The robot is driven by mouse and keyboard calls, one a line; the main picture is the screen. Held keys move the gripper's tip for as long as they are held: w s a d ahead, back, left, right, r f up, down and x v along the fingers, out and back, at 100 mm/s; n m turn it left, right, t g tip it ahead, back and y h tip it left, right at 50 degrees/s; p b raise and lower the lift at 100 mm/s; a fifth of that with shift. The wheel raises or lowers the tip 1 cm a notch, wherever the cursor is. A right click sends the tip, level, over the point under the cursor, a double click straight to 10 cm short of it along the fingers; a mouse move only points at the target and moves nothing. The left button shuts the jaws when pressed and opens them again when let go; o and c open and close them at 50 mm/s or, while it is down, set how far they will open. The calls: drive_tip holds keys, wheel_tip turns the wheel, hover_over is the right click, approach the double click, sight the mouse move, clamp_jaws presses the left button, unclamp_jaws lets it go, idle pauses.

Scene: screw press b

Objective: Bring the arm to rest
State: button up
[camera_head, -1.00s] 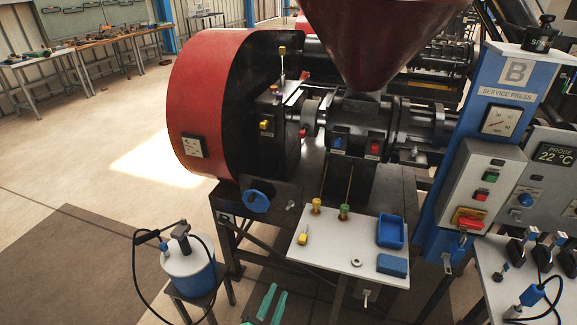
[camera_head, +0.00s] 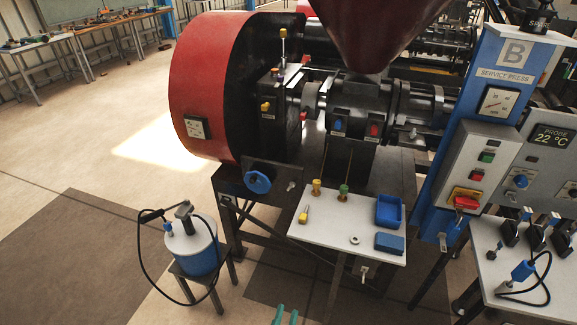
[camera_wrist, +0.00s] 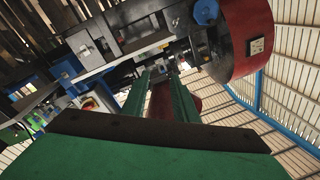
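My gripper (camera_head: 284,316) shows only as two short teal fingertips at the bottom edge of the head view, in front of the press and below its white shelf. The rest of my arm is out of that view. In the wrist view my gripper (camera_wrist: 160,84) shows as two long green fingers with a clear gap between them. It is open, and I see nothing held. Parts of the press show beyond the fingertips, apart from them as far as I can tell.
The press has a red drum (camera_head: 205,75), a dark red hopper (camera_head: 372,30) and a blue handwheel (camera_head: 257,181). The white shelf (camera_head: 335,240) holds a blue tray (camera_head: 389,212) and small parts. A blue-and-white canister (camera_head: 192,248) stands at left. Floor is open at far left.

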drive_tip(key=s+r+n+g+y, duration=0.1)
drive_tip(key=s+r+n+y, duration=0.1)
drive_tip(key=s, duration=1)
drive_tip(key=s+r+n+g+y, duration=0.2)
drive_tip(key=s+r+n, duration=0.3)
drive_tip(key=s, duration=0.8)
drive_tip(key=shift+d+r+n+y, duration=0.3)
drive_tip(key=shift+d+n, duration=0.1)
drive_tip(key=shift+n, duration=0.4)
